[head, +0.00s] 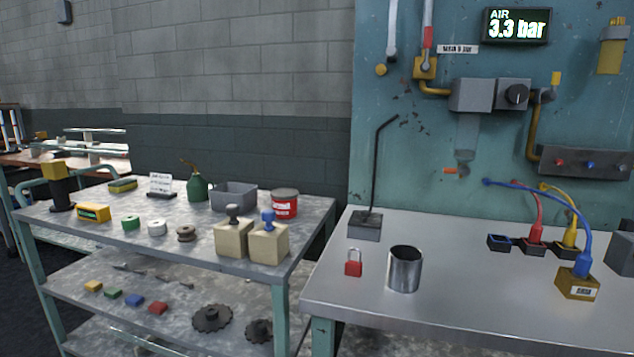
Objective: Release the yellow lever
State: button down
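A small yellow handle (555,79) stands upright on a grey fitting at the upper right of the teal wall panel, above a brass pipe. It looks like a yellow lever, but it is small in this view. Another lever with a red grip (428,38) points up from a yellow valve body (425,68) further left. A short orange lever (451,170) sits lower, under a hanging clear part. My gripper is not in view, and nothing touches the levers.
A display (517,26) reads AIR 3.3 bar. The right bench (460,320) bears a red padlock (353,264), a metal cup (404,268), a black bent rod (378,170) on a block and coloured cables. A cluttered cart (325,204) stands left. The bench's front middle is clear.

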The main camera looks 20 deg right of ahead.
aim_at(546, 95)
jog(key=z, duration=1.4)
